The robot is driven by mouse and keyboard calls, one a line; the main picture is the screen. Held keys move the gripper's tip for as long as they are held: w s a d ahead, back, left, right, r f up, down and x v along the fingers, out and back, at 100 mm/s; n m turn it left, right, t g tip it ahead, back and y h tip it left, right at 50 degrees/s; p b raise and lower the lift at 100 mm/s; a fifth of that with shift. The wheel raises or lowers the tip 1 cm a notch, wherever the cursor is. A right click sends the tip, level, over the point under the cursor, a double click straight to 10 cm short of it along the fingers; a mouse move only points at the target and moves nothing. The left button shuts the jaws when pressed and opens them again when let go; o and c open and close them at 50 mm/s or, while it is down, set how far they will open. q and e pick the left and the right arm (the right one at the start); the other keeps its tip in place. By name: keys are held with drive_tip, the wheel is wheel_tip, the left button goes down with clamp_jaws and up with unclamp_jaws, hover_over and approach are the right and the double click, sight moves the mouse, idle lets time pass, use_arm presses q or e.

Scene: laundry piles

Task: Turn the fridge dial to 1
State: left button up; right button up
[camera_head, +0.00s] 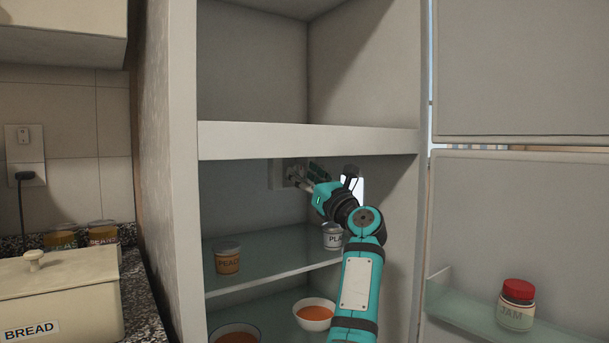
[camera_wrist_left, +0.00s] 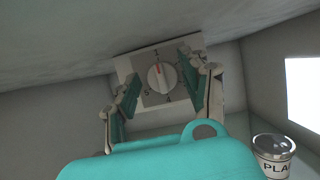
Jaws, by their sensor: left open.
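The fridge dial (camera_wrist_left: 161,78) is a round white knob on a grey square within a pale plate, on the fridge's back wall. Its red mark points up, a little left, in the left wrist view. In the head view, the dial plate (camera_head: 276,174) shows under the upper shelf, partly hidden by my gripper. My left gripper (camera_head: 304,178) is open in front of it. In the left wrist view, the fingers (camera_wrist_left: 160,88) stand on either side of the dial, apart from the knob. My right gripper is not in view.
A peach jar (camera_head: 228,258) and another jar (camera_head: 332,236) stand on the glass shelf (camera_head: 265,268). Bowls (camera_head: 314,314) sit below. The open fridge door (camera_head: 520,220) at right holds a jam jar (camera_head: 516,306). A bread box (camera_head: 62,290) stands left, outside.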

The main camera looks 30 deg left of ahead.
use_arm(q)
drive_tip(key=v, duration=1.2)
